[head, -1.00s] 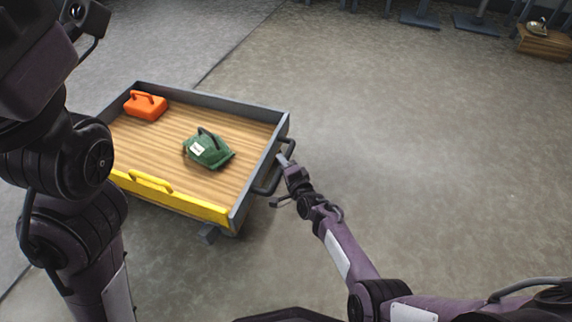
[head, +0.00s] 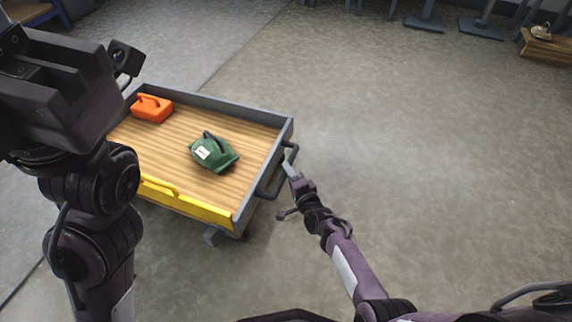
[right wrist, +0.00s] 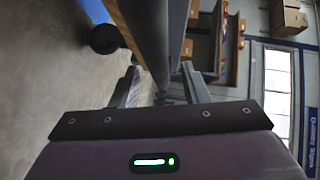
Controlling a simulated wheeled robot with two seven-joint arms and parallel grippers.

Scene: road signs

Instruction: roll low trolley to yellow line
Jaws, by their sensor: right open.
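The low trolley (head: 262,127) stands left of centre in the head view, with a wooden deck, grey side boards and a yellow front board (head: 205,212). A dark bar handle (head: 269,194) is on its right end. My right gripper (head: 286,191) is open at this handle, one finger close to the bar; I cannot tell whether they touch. In the right wrist view a dark bar runs between the two spread fingers (right wrist: 160,88). My left arm covers the trolley's left edge, and its fingers do not show. No yellow floor line is visible.
An orange case (head: 152,108) and a green bag-like item (head: 214,152) lie on the deck. Grey stands (head: 481,27) and a wooden box (head: 546,45) are at the back right. The concrete floor right of the trolley is clear.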

